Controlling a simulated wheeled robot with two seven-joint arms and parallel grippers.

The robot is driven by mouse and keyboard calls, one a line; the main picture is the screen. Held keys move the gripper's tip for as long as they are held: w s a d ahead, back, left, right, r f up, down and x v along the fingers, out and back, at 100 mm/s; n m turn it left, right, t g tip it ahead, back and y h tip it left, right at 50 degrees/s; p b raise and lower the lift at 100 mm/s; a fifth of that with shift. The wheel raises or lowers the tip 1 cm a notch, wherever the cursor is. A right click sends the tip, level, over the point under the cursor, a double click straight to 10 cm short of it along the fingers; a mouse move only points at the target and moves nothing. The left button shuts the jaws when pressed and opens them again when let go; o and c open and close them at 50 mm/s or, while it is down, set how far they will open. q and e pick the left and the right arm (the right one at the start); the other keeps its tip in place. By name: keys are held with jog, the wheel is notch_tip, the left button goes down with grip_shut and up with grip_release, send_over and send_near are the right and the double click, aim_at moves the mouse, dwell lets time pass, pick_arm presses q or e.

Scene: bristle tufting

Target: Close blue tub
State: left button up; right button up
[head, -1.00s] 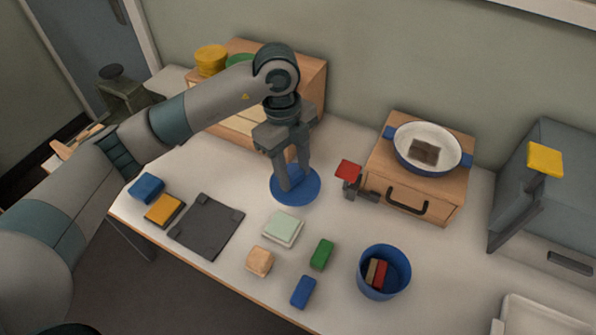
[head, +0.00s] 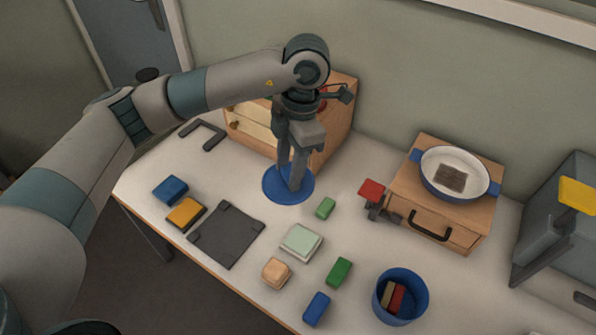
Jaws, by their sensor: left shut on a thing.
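The blue tub (head: 382,309) stands open on the table at the right front, with a red and a tan block inside. A flat round blue lid (head: 272,188) is under my left gripper (head: 292,184), near the middle of the table and well left of and behind the tub. My left gripper points down and is shut on the lid; its grip point is partly hidden by the fingers. I cannot tell how high the lid is above the table. My right gripper is not in view.
A green block (head: 325,208), a pale green block (head: 301,242), another green block (head: 339,271), a tan block (head: 276,273) and a blue block (head: 316,309) lie between lid and tub. A red-topped clamp (head: 372,190) and a wooden drawer box (head: 463,237) with a pan (head: 478,190) stand behind the tub.

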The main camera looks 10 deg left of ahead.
pick_arm(q)
jog(key=m, duration=0.2)
jog(key=a+m, duration=0.1)
jog(key=m, duration=0.1)
jog(key=r+m+t, duration=0.1)
jog(key=shift+s+a+r+m, duration=0.1)
jog(key=shift+s+a+m, duration=0.05)
jog(key=shift+a+m, duration=0.25)
jog(key=m, duration=0.2)
jog(key=a+r+m, duration=0.1)
jog(key=m, duration=0.1)
jog(key=a+m+t, duration=0.1)
jog(key=m, duration=0.2)
jog(key=shift+s+r, duration=0.15)
jog(key=shift+s, duration=0.05)
jog(key=m, duration=0.2)
jog(key=a+m, duration=0.1)
jog(key=m, duration=0.1)
jog(key=r+m, duration=0.1)
jog(key=m, duration=0.1)
jog(key=shift+s+a+r+m+t, duration=0.1)
jog(key=shift+s+a+m+t, duration=0.2)
jog(key=shift+a+t, duration=0.1)
jog(key=m, duration=0.2)
jog(key=a+m+h, duration=0.1)
jog(key=m, duration=0.1)
jog(key=r+m, duration=0.1)
jog(key=m, duration=0.1)
jog(key=shift+s+a, duration=0.3)
